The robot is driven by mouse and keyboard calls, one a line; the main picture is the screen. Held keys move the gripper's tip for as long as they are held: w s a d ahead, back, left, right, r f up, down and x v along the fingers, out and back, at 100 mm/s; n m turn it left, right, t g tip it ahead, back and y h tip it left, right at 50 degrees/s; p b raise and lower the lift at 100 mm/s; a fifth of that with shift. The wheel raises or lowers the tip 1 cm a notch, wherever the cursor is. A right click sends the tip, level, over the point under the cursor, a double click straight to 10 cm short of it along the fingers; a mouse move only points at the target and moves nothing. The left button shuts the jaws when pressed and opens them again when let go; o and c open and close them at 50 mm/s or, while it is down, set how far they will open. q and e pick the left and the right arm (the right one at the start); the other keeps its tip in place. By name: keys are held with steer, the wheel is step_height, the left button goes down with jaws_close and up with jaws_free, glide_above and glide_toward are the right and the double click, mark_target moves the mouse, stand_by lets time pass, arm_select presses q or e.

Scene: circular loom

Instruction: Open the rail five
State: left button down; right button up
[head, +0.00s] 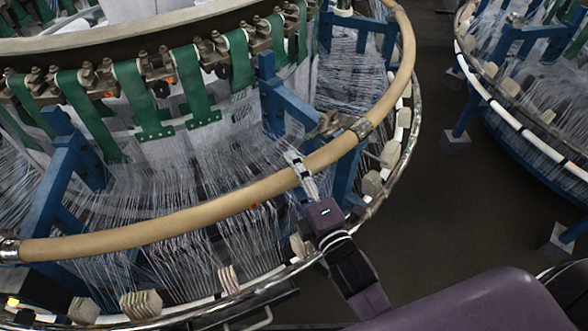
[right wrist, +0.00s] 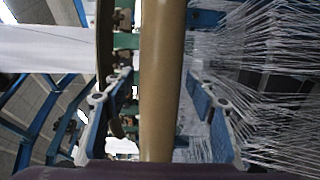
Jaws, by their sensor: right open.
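The tan curved rail (head: 190,213) runs around the front of the circular loom, between a metal joint (head: 10,248) at the left and another (head: 362,128) at the right. No number shows on it, so I cannot tell whether it is rail five. My right gripper (head: 299,165) is at this rail, short of the right joint. In the right wrist view the rail (right wrist: 161,80) runs upright between the two spread fingers of the gripper (right wrist: 157,78), with a gap on each side. The gripper is open. My left gripper is out of view.
Green straps (head: 110,115) and blue posts (head: 285,105) stand behind the rail, with many white threads (head: 170,185) around them. A lower metal ring with white blocks (head: 390,154) runs outside. A second loom (head: 520,110) stands at right across dark open floor (head: 440,200).

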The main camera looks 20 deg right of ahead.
steer(key=shift+w, duration=0.25)
jaws_close()
stand_by(0.3)
